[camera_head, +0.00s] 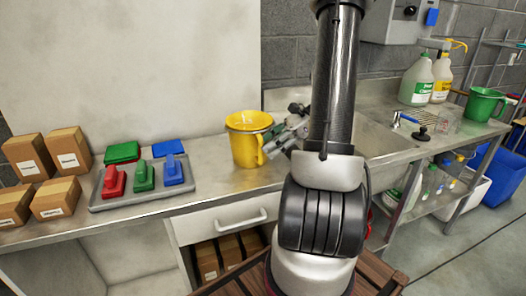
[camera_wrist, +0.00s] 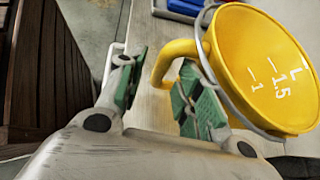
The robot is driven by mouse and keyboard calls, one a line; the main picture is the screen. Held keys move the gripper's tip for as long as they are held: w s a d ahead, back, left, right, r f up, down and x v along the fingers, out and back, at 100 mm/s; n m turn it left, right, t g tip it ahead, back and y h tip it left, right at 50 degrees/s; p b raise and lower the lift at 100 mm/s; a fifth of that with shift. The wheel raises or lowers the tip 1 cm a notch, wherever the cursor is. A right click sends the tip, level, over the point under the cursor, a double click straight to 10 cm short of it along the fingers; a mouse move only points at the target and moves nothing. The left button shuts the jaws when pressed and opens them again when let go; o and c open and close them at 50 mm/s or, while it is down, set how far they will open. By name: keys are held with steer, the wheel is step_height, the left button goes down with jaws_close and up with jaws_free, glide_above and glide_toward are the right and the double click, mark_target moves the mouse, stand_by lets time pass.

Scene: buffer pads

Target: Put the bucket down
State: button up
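The yellow bucket (camera_head: 244,145) stands upright on the metal counter (camera_head: 215,186), just left of my gripper (camera_head: 279,139) in the head view. It appears to rest on the counter. The fingers are apart, with a visible gap beside the handle. The right finger is close to the bucket wall, inside the handle loop; contact there cannot be told.
A grey tray (camera_head: 140,200) with red, green and blue pads lies left of the bucket. Cardboard boxes (camera_head: 68,150) stand farther left. Bare counter shows between tray and bucket.

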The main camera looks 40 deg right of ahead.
steer(key=v, duration=0.8)
steer(key=s+a+r+n+h, duration=0.4)
steer(key=a+n, duration=0.3)
steer(key=n, duration=0.4)
steer(key=s+a+r+n+h, duration=0.5)
steer(key=a+n, duration=0.3)
steer(key=n, duration=0.4)
steer(key=shift+s+r+h, duration=0.3)
steer(key=shift+r+h, duration=0.1)
steer(key=shift+r, duration=0.05)
steer(key=shift+g, duration=0.3)
